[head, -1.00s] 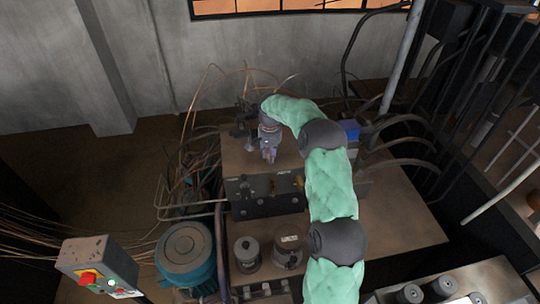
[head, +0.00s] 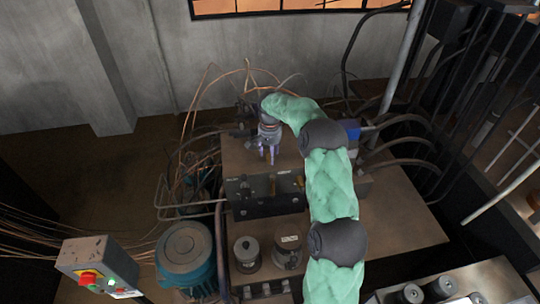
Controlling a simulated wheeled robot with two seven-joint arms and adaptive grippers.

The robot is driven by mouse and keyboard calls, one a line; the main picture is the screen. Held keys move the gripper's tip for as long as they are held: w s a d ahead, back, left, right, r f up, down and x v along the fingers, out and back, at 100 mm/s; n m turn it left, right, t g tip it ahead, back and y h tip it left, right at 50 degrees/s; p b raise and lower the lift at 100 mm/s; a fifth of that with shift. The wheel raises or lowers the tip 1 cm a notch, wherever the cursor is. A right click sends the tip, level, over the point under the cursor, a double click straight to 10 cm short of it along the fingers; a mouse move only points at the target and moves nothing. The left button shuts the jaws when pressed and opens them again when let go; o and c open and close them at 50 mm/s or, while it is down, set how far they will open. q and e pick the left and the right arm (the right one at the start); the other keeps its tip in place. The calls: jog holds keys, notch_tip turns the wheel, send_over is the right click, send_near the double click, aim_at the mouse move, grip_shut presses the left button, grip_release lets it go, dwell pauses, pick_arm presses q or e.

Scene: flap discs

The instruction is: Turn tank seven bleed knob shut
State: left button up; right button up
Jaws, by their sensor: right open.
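My right gripper (head: 267,156) is open above the top of a dark valve block (head: 250,208), with its two fingers apart and pointing down. Nothing shows between the fingers. Small brassy fittings (head: 272,185) sit on the block's front face, just below the fingertips in the picture. They are too small for me to tell which is the tank seven bleed knob, or how it is turned. I cannot tell whether the fingertips touch the block. My left gripper is out of view.
Two grey round caps (head: 246,250) stand on the bench in front of the block. A blue motor (head: 187,258) and a control box (head: 98,265) with red and green buttons stand at left. Pipes and cables crowd the left and right sides.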

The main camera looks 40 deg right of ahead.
notch_tip(320, 180, up, 11)
dwell(0.4)
jog(key=shift+f, duration=0.1)
dwell(0.4)
